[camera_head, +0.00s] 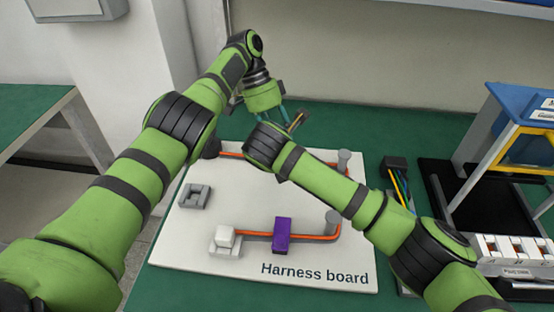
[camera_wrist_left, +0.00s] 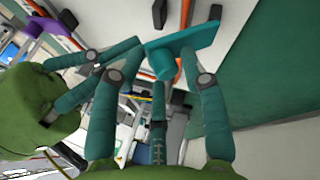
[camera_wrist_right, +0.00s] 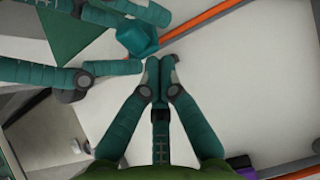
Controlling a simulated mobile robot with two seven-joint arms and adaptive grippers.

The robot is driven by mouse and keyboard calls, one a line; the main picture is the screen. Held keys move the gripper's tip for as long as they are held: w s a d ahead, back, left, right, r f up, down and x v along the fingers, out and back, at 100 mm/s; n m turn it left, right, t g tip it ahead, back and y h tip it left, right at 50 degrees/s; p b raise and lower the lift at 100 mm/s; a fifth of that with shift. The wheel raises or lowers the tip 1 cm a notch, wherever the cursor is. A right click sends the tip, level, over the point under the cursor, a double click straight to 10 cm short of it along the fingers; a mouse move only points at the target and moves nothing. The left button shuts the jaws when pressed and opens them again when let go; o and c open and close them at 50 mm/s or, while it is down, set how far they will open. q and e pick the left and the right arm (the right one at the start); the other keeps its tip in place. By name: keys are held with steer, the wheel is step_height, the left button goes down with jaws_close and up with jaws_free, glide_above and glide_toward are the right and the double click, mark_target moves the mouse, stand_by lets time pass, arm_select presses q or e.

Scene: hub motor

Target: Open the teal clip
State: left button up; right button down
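The teal clip shows in the left wrist view (camera_wrist_left: 185,48) and in the right wrist view (camera_wrist_right: 137,38), with a flat plate and a thicker block under it. In the head view my arms hide it. My left gripper (camera_wrist_left: 175,32) is open, its fingers spread on either side of the clip; contact is unclear. My right gripper (camera_wrist_right: 161,66) has its fingertips together, with nothing visible between them, just beside the clip and close to the left gripper's fingers. Both grippers are mostly hidden in the head view.
The white harness board (camera_head: 195,245) carries an orange cable (camera_head: 310,237) around grey posts (camera_head: 332,220). A purple clip (camera_head: 282,235), a white clip (camera_head: 225,238) and a grey clip (camera_head: 194,196) sit on it. A black rack (camera_head: 440,200) stands to the right.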

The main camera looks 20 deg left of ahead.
arm_select(q)
steer(key=shift+s+f, duration=0.2)
steer(key=shift+f, duration=0.2)
arm_select(e)
steer(key=shift+w+a+r, duration=0.1)
steer(key=shift+a+r, duration=0.1)
steer(key=shift+r, duration=0.1)
